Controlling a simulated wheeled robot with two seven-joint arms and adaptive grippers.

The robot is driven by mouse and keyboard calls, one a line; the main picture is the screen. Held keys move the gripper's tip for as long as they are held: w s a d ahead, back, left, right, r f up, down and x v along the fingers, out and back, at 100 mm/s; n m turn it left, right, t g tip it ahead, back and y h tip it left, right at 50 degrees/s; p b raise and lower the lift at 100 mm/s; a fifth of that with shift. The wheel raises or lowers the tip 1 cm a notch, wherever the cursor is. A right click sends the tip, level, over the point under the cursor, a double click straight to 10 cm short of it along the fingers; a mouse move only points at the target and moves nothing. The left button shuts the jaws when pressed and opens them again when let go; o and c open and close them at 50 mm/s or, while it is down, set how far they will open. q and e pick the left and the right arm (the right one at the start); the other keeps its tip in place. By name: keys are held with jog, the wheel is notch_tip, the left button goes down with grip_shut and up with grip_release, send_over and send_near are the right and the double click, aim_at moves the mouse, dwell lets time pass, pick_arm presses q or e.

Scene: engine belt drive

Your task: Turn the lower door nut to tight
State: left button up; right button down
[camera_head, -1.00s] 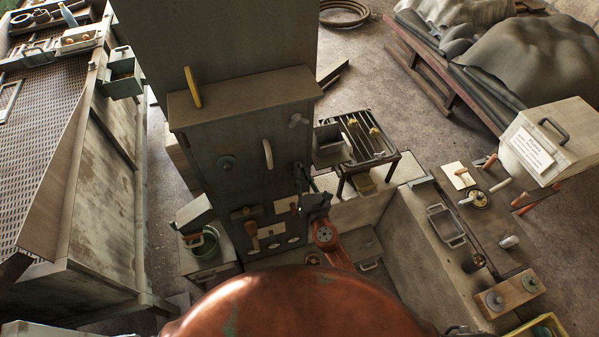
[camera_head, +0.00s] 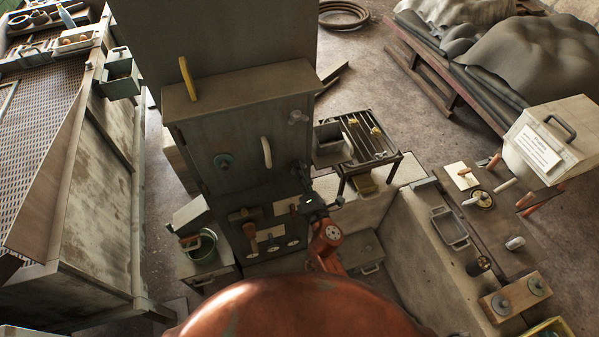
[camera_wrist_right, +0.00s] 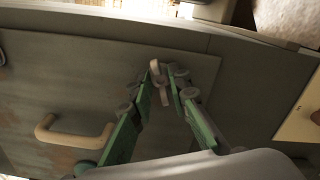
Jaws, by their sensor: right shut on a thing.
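The lower door nut (camera_wrist_right: 157,74) is a small pale wing nut on the green-grey cabinet door (camera_wrist_right: 60,75). In the right wrist view its wings stand between the fingertips of my right gripper (camera_wrist_right: 163,88), which is shut on it. In the head view my right gripper (camera_head: 301,172) reaches the right edge of the cabinet door (camera_head: 235,140) and hides the lower nut. The upper door nut (camera_head: 298,117) is a pale wing nut higher on the same edge. My left gripper is not in view.
A curved door handle (camera_head: 266,152) is left of the gripper; it also shows in the wrist view (camera_wrist_right: 75,133). A round dark knob (camera_head: 223,161) sits further left. A slatted rack (camera_head: 356,145) stands close on the right. Tools hang on the panel (camera_head: 268,237) below.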

jog(key=m, duration=0.4)
jog(key=shift+m+b, duration=0.4)
dwell(0.4)
jog(key=c, duration=1.8)
grip_release()
jog(key=v, duration=1.2)
jog(key=shift+f, duration=0.1)
